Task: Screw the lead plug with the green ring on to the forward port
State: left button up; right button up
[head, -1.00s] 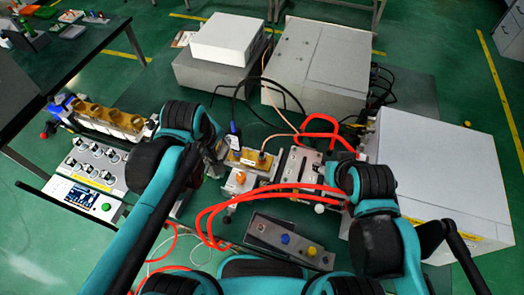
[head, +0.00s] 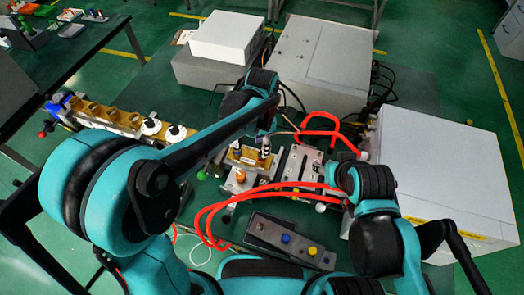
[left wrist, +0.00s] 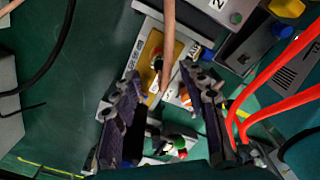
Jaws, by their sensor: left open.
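A brass-coloured block (head: 240,159) sits at mid-bench in the head view and shows between my fingers in the left wrist view (left wrist: 149,62). A dark port on it is partly covered. A copper-coloured lead (left wrist: 168,30) runs down across the block and ends between my fingers; I cannot make out its plug or ring clearly. My left gripper (left wrist: 168,82) is open, its two fingers spread on either side of the lead, apart from it. In the head view its wrist hangs above the block's right end. The right gripper is hidden.
Red hoses (head: 225,207) loop in front of the block. A control box (head: 290,243) with blue and yellow buttons stands nearer. A large white cabinet (head: 440,165) is at right, grey boxes (head: 318,60) behind. A brass-and-white row (head: 115,118) is at left.

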pick_arm(q)
jog(key=shift+f+b, duration=0.45)
jog(key=shift+f, duration=1.45)
grip_shut()
